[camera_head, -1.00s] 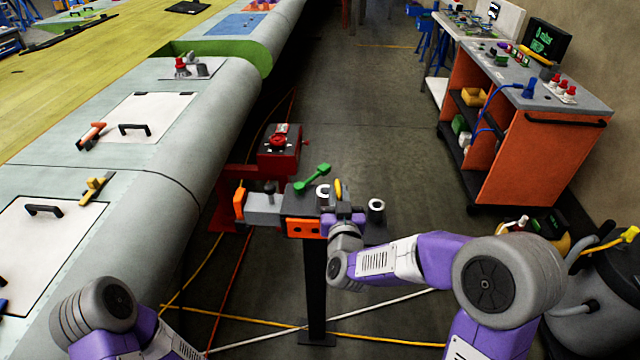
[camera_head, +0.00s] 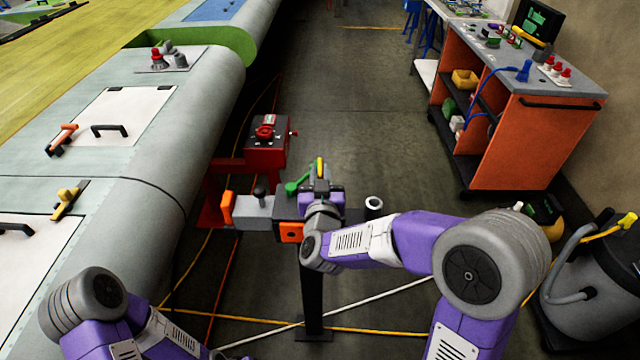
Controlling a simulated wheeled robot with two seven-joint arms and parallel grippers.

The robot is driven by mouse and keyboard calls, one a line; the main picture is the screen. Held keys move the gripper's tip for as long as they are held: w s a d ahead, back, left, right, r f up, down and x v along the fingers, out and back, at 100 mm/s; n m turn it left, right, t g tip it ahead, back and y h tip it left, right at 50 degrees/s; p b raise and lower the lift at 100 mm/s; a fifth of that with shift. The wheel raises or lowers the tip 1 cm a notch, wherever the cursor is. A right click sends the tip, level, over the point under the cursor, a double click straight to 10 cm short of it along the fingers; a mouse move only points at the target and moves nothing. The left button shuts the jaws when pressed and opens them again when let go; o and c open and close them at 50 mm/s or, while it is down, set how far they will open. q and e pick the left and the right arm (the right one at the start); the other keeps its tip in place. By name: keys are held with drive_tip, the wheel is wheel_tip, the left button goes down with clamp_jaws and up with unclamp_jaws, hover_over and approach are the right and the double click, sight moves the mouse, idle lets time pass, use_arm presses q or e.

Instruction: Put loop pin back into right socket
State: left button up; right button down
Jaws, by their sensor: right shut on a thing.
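The stand's dark top (camera_head: 290,204) carries the right socket (camera_head: 374,204), a pale ring with a dark, empty-looking middle at its right end. The other socket is hidden behind my right gripper. My right gripper (camera_head: 320,178) is above the middle of the stand, left of the right socket. It is shut on the loop pin (camera_head: 320,166), whose yellow loop shows upright between the fingers. The pin's lower part is hidden, so I cannot tell whether it touches a socket. My left arm shows at the lower left; its gripper is out of view.
A green handle (camera_head: 297,187), a grey vise-like block (camera_head: 254,212) and a red box (camera_head: 266,146) are left of my right gripper. The wing panel (camera_head: 150,215) fills the left. An orange cart (camera_head: 530,140) stands at the right. Cables cross the floor.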

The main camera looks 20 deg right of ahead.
drive_tip(key=shift+f, duration=1.15)
drive_tip(key=shift+w, duration=0.1)
drive_tip(key=shift+r, duration=0.1)
drive_tip(key=shift+f+b, duration=0.35)
drive_tip(key=shift+b, duration=0.2)
drive_tip(key=c, duration=1.1)
unclamp_jaws()
